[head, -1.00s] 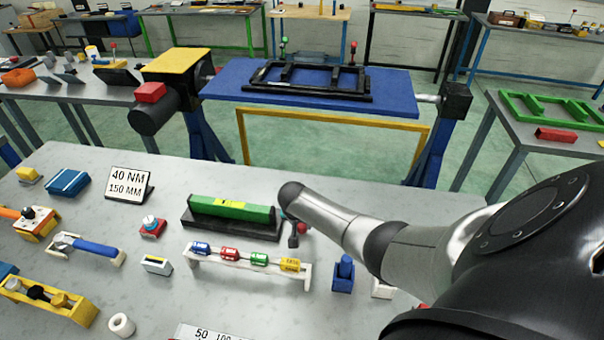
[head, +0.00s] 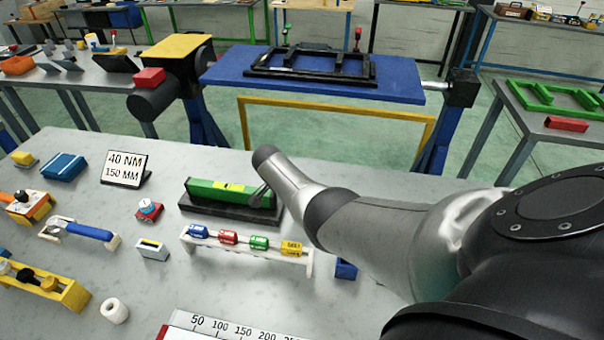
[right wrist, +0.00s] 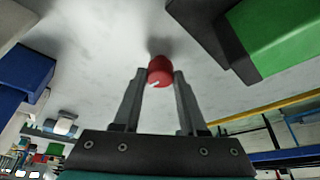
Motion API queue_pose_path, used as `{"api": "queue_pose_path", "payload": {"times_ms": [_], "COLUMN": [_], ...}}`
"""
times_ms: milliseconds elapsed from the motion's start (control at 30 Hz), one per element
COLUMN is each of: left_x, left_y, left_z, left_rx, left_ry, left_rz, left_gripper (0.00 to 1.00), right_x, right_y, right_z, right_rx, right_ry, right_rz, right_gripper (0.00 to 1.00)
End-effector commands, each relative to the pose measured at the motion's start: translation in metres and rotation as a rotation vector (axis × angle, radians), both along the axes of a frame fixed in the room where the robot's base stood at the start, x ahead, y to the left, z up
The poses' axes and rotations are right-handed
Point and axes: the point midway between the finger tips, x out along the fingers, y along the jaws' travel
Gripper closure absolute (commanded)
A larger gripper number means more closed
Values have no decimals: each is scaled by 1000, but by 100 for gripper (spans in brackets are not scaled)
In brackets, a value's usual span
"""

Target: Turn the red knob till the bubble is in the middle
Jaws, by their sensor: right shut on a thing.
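The red knob (right wrist: 160,70) is a small round cylinder with a white mark, standing between the fingertips in the right wrist view. My right gripper (right wrist: 158,78) is shut on it, one finger on each side. In the head view my right arm hides the knob and most of that gripper. The green spirit level (head: 215,190) with a yellow window lies on a black base (head: 205,207). The arm covers its right end. The bubble is too small to make out. The level's green side (right wrist: 285,40) also shows in the right wrist view. My left gripper is not in view.
A white rack (head: 245,254) with coloured cylinders stands just in front of the level. A torque sign (head: 125,168), a red-based part (head: 148,210) and a white ring (head: 114,310) are to the left. A blue block (head: 346,270) sits beside my arm.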

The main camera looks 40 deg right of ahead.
Motion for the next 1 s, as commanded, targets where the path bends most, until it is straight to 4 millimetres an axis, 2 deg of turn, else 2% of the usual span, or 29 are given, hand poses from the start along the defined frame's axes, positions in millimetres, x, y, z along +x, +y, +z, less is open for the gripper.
{"api": "queue_pose_path", "payload": {"times_ms": [100, 333, 933, 967, 1000], "left_x": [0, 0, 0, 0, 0], "left_y": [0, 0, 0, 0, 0], "left_z": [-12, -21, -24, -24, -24], "left_rx": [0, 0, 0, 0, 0], "left_ry": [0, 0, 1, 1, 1], "left_rz": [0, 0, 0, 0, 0], "left_gripper": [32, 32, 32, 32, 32], "right_x": [1, 1, 0, 0, 0], "right_y": [0, -1, -2, -2, -2], "right_z": [-3, -1, 0, 0, 0], "right_rx": [0, -1, -4, -4, -4], "right_ry": [0, 1, 2, 2, 2], "right_rz": [-74, -169, -208, -208, -208], "right_gripper": [100, 100, 100, 57, 53]}}
